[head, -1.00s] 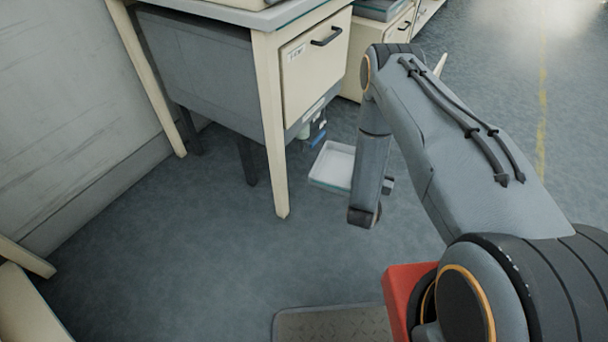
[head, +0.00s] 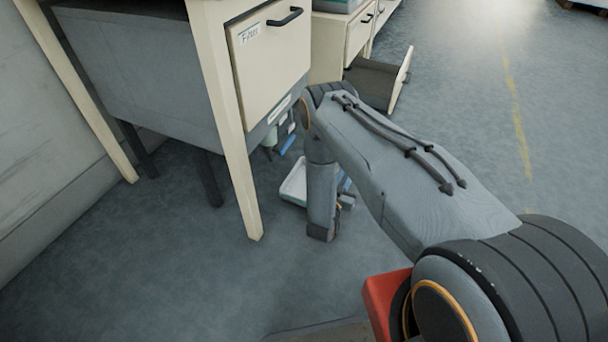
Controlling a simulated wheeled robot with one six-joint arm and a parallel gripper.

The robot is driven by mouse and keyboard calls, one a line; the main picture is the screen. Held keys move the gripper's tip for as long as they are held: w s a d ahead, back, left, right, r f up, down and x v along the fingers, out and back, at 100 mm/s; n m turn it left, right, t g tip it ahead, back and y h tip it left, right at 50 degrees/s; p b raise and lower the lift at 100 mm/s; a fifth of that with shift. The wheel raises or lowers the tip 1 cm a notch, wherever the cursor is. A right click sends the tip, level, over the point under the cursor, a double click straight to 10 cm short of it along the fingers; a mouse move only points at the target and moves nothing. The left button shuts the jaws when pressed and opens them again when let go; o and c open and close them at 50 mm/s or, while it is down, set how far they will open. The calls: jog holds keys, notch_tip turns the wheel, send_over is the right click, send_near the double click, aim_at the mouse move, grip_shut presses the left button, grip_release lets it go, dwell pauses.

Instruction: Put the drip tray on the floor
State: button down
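The drip tray looks to be the shallow white tray (head: 292,188) with a pale green-blue side, just beyond the cabinet's front leg. My wrist link covers its right part. It appears low, near the floor (head: 170,275), but I cannot tell whether it rests there or is held. My gripper (head: 346,200) is mostly hidden behind my wrist; only a small dark part shows at the wrist's right side, close to the tray. Its fingers are not visible, so neither its opening nor any grip on the tray can be told.
A cream and grey cabinet (head: 222,110) with a labelled drawer stands at left. Blue and pale items (head: 285,140) show below its drawer. Farther back, a low drawer (head: 372,82) stands open. The floor at front left and far right is clear.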

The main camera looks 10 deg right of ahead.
jog(key=w+a+b, duration=0.1)
jog(key=w+a, duration=0.1)
jog(key=a, duration=0.1)
jog(key=w+a+b, duration=0.2)
jog(key=w+a, duration=0.1)
jog(key=a, duration=0.1)
jog(key=w+a+b, duration=0.1)
jog(key=w+a, duration=0.2)
jog(key=a, duration=0.1)
jog(key=shift+b, duration=0.3)
notch_tip(320, 180, down, 4)
jog(key=shift+r+b, duration=0.2)
jog(key=shift+b, duration=1.05)
jog(key=c, duration=2.3)
grip_release()
jog(key=shift+f, duration=0.15)
jog(key=o, duration=0.5)
